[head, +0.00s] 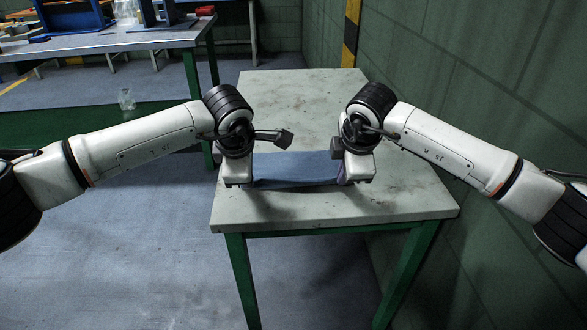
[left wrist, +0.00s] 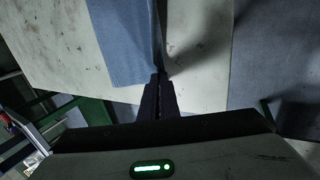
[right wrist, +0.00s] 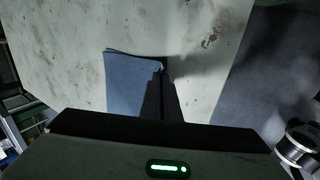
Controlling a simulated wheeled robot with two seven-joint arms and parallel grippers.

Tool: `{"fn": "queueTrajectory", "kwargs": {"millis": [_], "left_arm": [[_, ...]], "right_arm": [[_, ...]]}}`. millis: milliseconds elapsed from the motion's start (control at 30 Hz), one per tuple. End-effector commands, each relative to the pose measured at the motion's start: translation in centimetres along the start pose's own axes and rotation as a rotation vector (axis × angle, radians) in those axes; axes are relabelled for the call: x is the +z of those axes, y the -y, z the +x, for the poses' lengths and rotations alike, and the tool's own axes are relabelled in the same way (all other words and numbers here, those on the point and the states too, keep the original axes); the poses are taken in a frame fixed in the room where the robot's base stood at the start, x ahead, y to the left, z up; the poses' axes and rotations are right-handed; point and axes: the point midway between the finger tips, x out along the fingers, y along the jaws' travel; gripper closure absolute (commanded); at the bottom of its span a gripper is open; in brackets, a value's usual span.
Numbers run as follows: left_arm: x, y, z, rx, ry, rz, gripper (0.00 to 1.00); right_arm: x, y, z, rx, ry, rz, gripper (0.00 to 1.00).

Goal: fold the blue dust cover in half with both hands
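The blue dust cover (head: 297,168) lies on the pale worn table top, stretched between my two grippers in the head view. Its near edge looks darker and slightly raised. My left gripper (left wrist: 158,78) is shut on the cover's edge, which runs up from the fingertips in the left wrist view (left wrist: 122,45). My right gripper (right wrist: 161,70) is shut on a corner of the cover (right wrist: 132,80). In the head view, the wrists hide the fingertips and the cover's two ends.
The table (head: 290,110) has bare room behind the cover and a narrow strip in front. A green wall (head: 480,70) stands close on the right. Another workbench (head: 110,42) with blue items stands at the back left. The floor on the left is open.

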Motion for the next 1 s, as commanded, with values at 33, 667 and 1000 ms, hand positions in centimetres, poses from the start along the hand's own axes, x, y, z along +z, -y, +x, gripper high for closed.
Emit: {"fn": "queueTrajectory", "kwargs": {"millis": [33, 667, 1000], "left_arm": [[0.0, 0.0, 0.0, 0.001, 0.0, 0.0, 1.0], [0.0, 0.0, -0.1, 0.0, 0.0, 0.001, 0.66], [0.0, -0.1, -4.2, 0.002, 0.0, 0.002, 0.66]], "right_arm": [[0.0, 0.0, 0.0, 0.001, 0.0, 0.001, 1.0], [0.0, 0.0, 0.0, -0.001, 0.0, 0.0, 0.66], [0.0, -0.1, -4.2, 0.002, -0.002, 0.0, 0.66]]}}
